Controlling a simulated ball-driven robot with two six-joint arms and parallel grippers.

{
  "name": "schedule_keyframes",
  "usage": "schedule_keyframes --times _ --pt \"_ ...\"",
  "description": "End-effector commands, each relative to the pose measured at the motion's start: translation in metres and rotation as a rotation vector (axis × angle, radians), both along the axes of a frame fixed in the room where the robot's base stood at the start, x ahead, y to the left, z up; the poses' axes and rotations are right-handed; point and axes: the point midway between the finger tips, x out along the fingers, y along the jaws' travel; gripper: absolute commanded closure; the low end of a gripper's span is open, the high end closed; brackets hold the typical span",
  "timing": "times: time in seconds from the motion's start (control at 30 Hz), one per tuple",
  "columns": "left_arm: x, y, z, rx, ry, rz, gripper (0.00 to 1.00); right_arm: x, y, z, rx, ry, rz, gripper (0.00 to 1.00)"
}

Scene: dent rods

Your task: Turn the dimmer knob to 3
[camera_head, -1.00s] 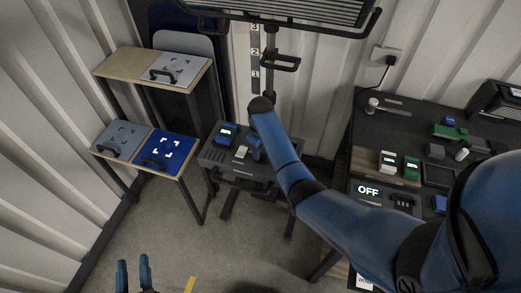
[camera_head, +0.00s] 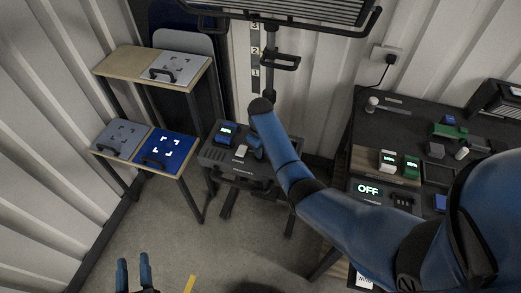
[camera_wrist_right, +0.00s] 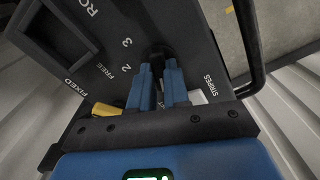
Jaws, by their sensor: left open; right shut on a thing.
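The dimmer knob (camera_wrist_right: 158,52) is a dark round knob on a dark control box (camera_head: 215,157). The printed marks 2 and 3 stand beside it in the right wrist view. My right gripper (camera_wrist_right: 159,72) is shut on the knob, its two blue fingers reaching to either side of it. The knob's pointer is hidden, so its setting cannot be read. In the head view my right gripper (camera_head: 256,147) is at the right part of the box and covers the knob. My left gripper (camera_head: 134,270) is open and empty over the floor at the bottom left.
Shelves with panels (camera_head: 166,149) stand to the left. A dark bench (camera_head: 405,113) with several devices and an OFF display (camera_head: 368,189) is at right.

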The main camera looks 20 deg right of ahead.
Motion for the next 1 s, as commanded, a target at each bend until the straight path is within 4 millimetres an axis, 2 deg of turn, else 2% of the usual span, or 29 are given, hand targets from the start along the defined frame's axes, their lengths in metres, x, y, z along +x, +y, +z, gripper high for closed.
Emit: schedule_keyframes --times 0.37,1.0 --pt "0.0 0.0 0.0027 0.0 0.0 0.0 0.57 0.0004 0.0 0.0008 0.0 0.0 -0.164 1.0" --pt "0.0 0.0 0.009 0.0 0.0 0.0 0.57 0.0007 0.0 0.0011 0.001 -0.001 -0.756 1.0"
